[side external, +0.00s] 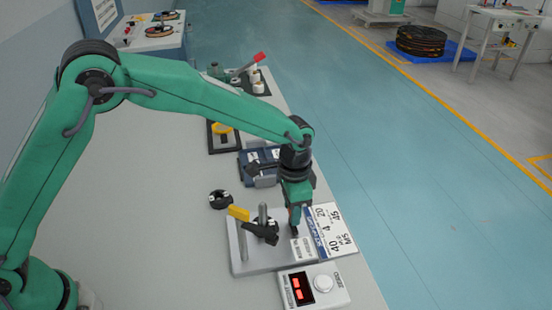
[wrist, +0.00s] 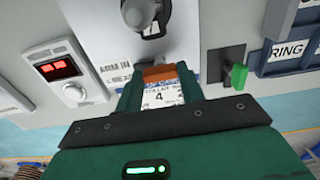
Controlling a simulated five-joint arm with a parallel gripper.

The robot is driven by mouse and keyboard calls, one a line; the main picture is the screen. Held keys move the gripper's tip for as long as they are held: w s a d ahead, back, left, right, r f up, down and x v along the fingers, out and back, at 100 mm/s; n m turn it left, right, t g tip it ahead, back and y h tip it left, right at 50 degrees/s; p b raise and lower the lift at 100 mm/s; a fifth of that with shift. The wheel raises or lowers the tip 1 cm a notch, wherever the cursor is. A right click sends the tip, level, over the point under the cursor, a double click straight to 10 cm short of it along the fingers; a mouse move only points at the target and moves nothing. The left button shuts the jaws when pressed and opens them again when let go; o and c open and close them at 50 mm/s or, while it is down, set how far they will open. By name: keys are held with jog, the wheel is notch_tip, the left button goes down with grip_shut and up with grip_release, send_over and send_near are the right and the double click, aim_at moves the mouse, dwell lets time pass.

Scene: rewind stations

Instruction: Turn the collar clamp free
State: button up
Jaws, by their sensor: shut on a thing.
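The collar clamp is a black piece (side external: 262,230) around an upright grey post on a light grey plate (side external: 243,258). A yellow lever (side external: 238,213) sticks up at its left. In the wrist view a black part with a pale post (wrist: 146,18) shows at the top, cut by the edge. My gripper (side external: 294,228) points down over the plate's right part, apart from the clamp. It is shut on a small orange-brown piece (wrist: 158,73) between its fingertips. I cannot tell what this piece belongs to. The fingers hide part of the plate.
A red-digit display box (side external: 312,287) stands in front of the plate. A data card (side external: 328,231) lies to the right. A loose black ring (side external: 221,199) lies behind the plate. Blue blocks (side external: 259,166) and a red-handled fixture (side external: 241,76) stand farther back. The bench left of the plate is clear.

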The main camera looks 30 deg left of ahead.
jog(key=shift+r, duration=0.15)
jog(key=o, duration=1)
notch_tip(320, 180, up, 7)
jog(key=shift+r, duration=0.35)
